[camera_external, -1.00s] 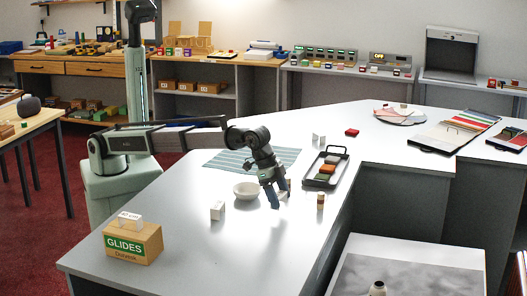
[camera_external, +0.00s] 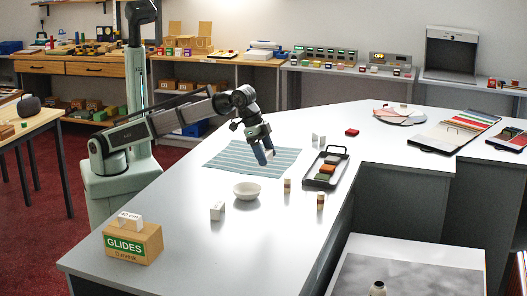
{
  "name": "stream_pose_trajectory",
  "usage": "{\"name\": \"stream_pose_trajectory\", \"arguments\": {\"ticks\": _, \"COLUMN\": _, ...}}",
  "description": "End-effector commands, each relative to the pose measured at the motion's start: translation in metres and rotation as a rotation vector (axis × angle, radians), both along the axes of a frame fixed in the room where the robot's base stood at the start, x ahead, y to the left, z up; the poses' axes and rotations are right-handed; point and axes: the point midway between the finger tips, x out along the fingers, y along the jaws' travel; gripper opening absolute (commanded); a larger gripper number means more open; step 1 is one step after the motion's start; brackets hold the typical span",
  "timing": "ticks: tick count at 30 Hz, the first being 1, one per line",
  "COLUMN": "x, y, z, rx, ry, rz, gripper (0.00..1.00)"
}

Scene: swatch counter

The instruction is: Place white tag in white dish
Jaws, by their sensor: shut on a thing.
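The white dish (camera_external: 247,191) is a small round bowl standing upright on the grey counter. My gripper (camera_external: 266,157) is above the striped cloth, raised off the counter, behind and slightly right of the dish in the picture. It is shut on a small white piece, which I take to be the white tag (camera_external: 270,154); the fingers hide most of it. No tag shows in the dish.
A white block (camera_external: 217,210) stands left of the dish. Two small banded pieces (camera_external: 287,185) (camera_external: 320,201) stand to its right. A GLIDES box (camera_external: 132,243) stands at front left.

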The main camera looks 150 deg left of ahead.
Motion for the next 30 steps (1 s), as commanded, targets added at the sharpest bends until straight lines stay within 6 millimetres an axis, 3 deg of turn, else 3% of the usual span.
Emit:
{"name": "stream_pose_trajectory", "arguments": {"ticks": 1, "x": -0.021, "y": -0.011, "z": -0.005, "rx": 0.001, "ry": -0.002, "rz": 0.005, "gripper": 0.46}}
{"name": "stream_pose_trajectory", "arguments": {"ticks": 2, "x": -0.029, "y": -0.015, "z": -0.006, "rx": 0.001, "ry": -0.001, "rz": 0.008, "gripper": 0.46}}
{"name": "stream_pose_trajectory", "arguments": {"ticks": 7, "x": -0.053, "y": -0.029, "z": -0.017, "rx": 0.0, "ry": 0.0, "rz": 0.019, "gripper": 0.46}}
{"name": "stream_pose_trajectory", "arguments": {"ticks": 14, "x": -0.058, "y": -0.032, "z": -0.038, "rx": -0.001, "ry": 0.002, "rz": 0.035, "gripper": 0.46}}
{"name": "stream_pose_trajectory", "arguments": {"ticks": 21, "x": -0.058, "y": -0.032, "z": -0.074, "rx": -0.001, "ry": 0.001, "rz": 0.035, "gripper": 0.46}}
{"name": "stream_pose_trajectory", "arguments": {"ticks": 30, "x": -0.057, "y": -0.032, "z": -0.095, "rx": 0.0, "ry": 0.0, "rz": 0.035, "gripper": 0.46}}
